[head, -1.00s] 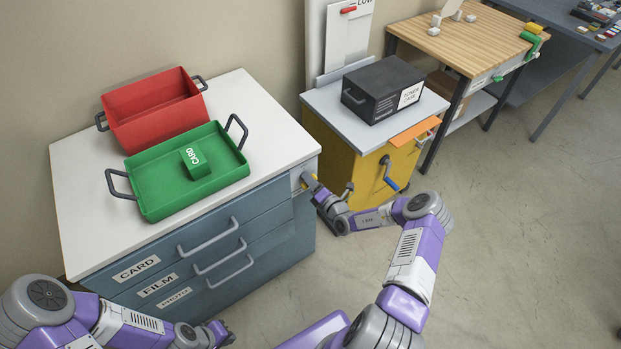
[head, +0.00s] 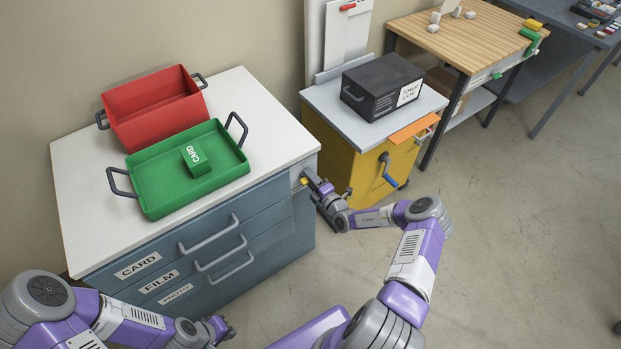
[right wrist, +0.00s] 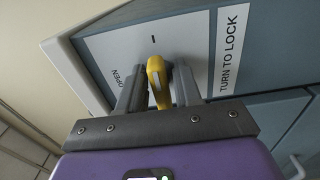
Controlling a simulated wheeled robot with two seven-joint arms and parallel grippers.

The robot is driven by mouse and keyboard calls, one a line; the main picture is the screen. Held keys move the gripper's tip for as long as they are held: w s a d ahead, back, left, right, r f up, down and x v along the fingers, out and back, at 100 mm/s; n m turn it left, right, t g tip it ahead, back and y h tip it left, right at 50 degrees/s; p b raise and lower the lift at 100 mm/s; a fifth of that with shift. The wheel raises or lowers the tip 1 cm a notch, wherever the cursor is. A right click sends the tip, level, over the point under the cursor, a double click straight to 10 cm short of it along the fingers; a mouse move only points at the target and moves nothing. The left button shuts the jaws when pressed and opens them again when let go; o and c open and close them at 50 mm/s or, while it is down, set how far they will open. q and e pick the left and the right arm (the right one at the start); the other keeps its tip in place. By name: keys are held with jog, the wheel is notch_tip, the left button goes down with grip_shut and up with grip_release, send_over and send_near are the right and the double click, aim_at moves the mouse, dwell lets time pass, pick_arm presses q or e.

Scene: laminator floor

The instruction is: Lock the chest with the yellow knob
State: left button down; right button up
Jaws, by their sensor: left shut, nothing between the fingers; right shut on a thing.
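The chest (head: 268,219) is blue-grey with a white top and drawers labelled CARD, FILM and a third label too small to read surely. In the right wrist view the yellow knob (right wrist: 156,76) stands on a plate (right wrist: 200,52) marked OPEN and TURN TO LOCK. My right gripper (right wrist: 158,92) is shut on the knob, one finger on each side of it. My left gripper (head: 226,331) is shut and empty in front of the chest, low in the head view.
A green tray (head: 160,205) holding a green CARD block (head: 195,158) and a red tray (head: 153,116) stand on the chest. A yellow cabinet (head: 368,176) with a crank and a black case (head: 382,84) stands to the right. Open floor lies at the right.

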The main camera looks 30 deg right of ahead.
jog(key=shift+f, duration=0.1)
jog(key=o, duration=0.7)
jog(key=shift+o, duration=0.2)
jog(key=s+p, duration=0.1)
jog(key=s, duration=0.6)
jog(key=shift+s+d+p, duration=0.25)
jog(key=shift+s+p, duration=0.05)
